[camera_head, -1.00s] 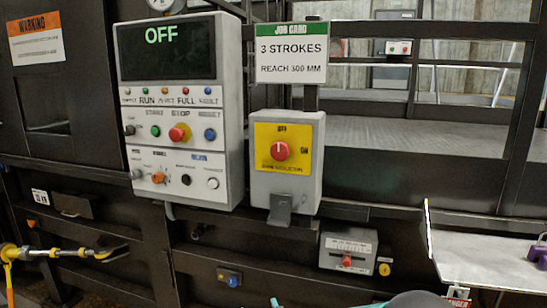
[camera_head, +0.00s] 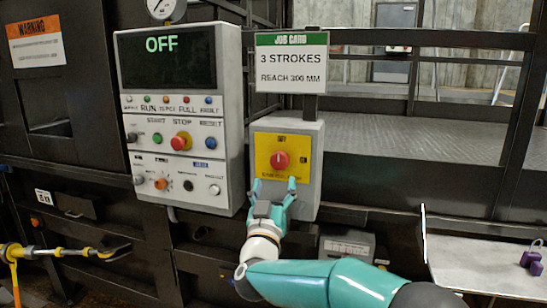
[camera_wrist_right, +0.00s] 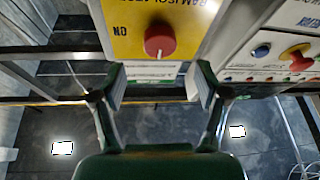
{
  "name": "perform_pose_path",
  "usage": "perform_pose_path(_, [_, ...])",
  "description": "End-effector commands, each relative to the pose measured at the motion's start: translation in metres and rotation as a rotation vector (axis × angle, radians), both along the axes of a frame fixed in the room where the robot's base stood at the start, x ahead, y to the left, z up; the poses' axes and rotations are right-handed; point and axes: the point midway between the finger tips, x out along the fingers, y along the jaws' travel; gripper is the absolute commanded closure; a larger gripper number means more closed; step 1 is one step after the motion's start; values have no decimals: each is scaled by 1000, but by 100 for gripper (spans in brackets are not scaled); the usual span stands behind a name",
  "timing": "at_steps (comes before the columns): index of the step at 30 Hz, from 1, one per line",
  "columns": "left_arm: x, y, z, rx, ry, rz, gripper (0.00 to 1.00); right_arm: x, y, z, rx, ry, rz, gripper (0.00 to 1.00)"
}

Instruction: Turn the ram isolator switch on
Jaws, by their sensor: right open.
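The ram isolator switch is a red knob (camera_head: 280,161) on a yellow plate (camera_head: 264,143) on a grey box. OFF is marked above the knob and ON to its right. The display beside it reads OFF. In the right wrist view, the knob (camera_wrist_right: 160,40) shows upside down, with its white mark away from ON. My right gripper (camera_head: 273,190) is open and empty, just below and in front of the knob, not around it. Its two fingers (camera_wrist_right: 157,88) show apart in the wrist view. My left gripper is not in view.
The control panel (camera_head: 180,100) with several buttons stands close on the left. A job card (camera_head: 291,62) stands above the switch box. A small grey box (camera_head: 347,247) sits lower right. A shelf with a purple padlock (camera_head: 531,258) is at right.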

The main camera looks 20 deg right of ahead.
Motion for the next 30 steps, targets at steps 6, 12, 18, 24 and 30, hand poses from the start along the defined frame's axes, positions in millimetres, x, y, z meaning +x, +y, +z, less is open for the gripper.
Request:
perform_pose_path(6, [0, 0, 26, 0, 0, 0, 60, 38, -19, 21, 0, 1, -1, 26])
perform_pose_path(12, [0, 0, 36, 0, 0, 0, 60, 58, -29, 28, 1, 0, 1, 26])
perform_pose_path(18, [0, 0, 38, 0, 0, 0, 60, 65, -32, 29, 0, 0, 2, 26])
perform_pose_path(24, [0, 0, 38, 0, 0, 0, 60, 65, -32, 29, 0, 1, 3, 26])
perform_pose_path(30, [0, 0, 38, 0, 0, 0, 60, 65, -32, 29, 0, 1, 3, 52])
